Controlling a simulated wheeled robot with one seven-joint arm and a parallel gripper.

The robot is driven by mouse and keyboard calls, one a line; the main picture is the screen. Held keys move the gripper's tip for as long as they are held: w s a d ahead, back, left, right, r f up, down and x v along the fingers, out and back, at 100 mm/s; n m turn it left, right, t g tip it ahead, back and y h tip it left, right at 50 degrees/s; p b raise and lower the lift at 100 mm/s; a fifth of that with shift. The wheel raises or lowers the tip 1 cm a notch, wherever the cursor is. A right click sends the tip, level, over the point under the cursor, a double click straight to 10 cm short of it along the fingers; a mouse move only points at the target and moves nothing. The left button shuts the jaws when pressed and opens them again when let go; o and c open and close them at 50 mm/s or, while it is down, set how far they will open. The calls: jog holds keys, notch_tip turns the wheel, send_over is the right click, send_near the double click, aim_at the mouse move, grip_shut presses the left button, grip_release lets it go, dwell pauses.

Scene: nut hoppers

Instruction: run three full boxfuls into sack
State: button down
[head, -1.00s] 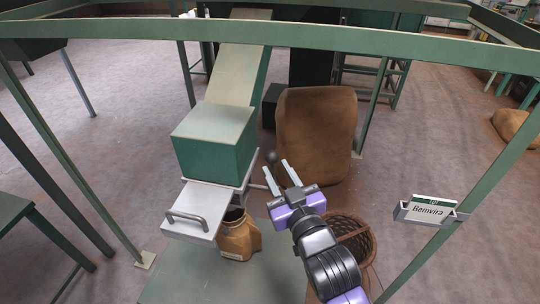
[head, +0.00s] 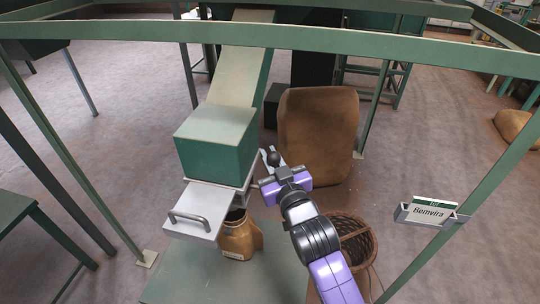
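A green measuring box (head: 216,146) stands under a sloping chute (head: 242,65). A pale metal slide with a grey handle (head: 190,217) sticks out below the box toward me. An open-mouthed brown sack (head: 238,238) stands under the box, its top partly hidden by the slide. A dark round knob (head: 274,158) is at the right side of the box. My gripper (head: 268,163) is at that knob, with its fingers around or beside it; I cannot tell whether they touch it. The fingers look apart.
A large full brown sack (head: 317,135) stands behind my gripper. A wicker basket (head: 357,243) is on the right beside my arm. A sign reading "Bemvira" (head: 430,211) hangs on a green post. A green rail crosses the top.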

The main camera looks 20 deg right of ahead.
jog(key=shift+a+r, duration=0.1)
jog(key=shift+r, duration=0.45)
dwell(0.9)
jog(key=shift+f+b, duration=0.15)
jog(key=shift+b, duration=0.2)
